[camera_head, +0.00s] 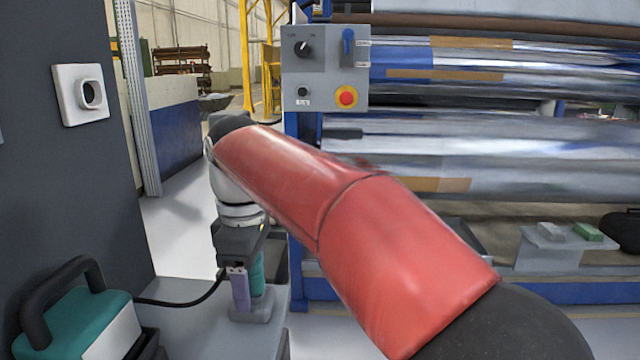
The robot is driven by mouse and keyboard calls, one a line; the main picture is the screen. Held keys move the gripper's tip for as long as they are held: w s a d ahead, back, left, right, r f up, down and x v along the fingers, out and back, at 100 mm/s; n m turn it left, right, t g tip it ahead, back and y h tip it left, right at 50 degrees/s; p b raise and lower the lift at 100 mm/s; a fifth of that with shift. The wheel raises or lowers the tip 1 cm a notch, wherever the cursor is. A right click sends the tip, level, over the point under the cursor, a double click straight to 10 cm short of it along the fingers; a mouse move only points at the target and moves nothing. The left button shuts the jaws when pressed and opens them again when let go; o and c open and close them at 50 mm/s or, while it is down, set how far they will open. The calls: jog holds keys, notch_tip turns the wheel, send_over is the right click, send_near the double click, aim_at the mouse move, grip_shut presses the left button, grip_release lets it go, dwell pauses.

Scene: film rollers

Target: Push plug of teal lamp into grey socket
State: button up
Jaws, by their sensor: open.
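The teal lamp (88,322), with a black handle and a pale front, stands at the lower left. Its black cord (185,302) runs right and curves up to just beneath my gripper. The cord's end and plug are not clearly visible there. My gripper (245,264) is open and points down over an upright teal piece (257,276) and an upright purple piece (240,291). I cannot tell whether it touches either. Both pieces stand at a small grey base (254,314). A light grey socket (66,95) with an oval opening is on the dark panel at the upper left.
The grey bench top (200,335) lies under the lamp and base. The dark panel (30,180) rises at the left. A control box (325,70) and large film rollers (480,145) stand behind. My red arm covers the middle of the view.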

jog(key=c, duration=1.3)
jog(key=shift+r+p, duration=1.35)
jog(key=shift+r, duration=1.7)
jog(key=s+a+r+n+y, duration=0.2)
jog(key=s+a+r+y, duration=0.2)
jog(key=s+a+y, duration=0.15)
jog(key=s+a+r+m+t+y, duration=0.1)
jog(key=s+a+r+y, duration=0.1)
jog(key=s+r+y, duration=0.55)
jog(key=s+a+r+m+y, duration=0.1)
jog(key=s+r+y, duration=0.3)
jog(key=r, duration=0.6)
jog(key=w+a+y, duration=0.1)
jog(key=a, duration=0.7)
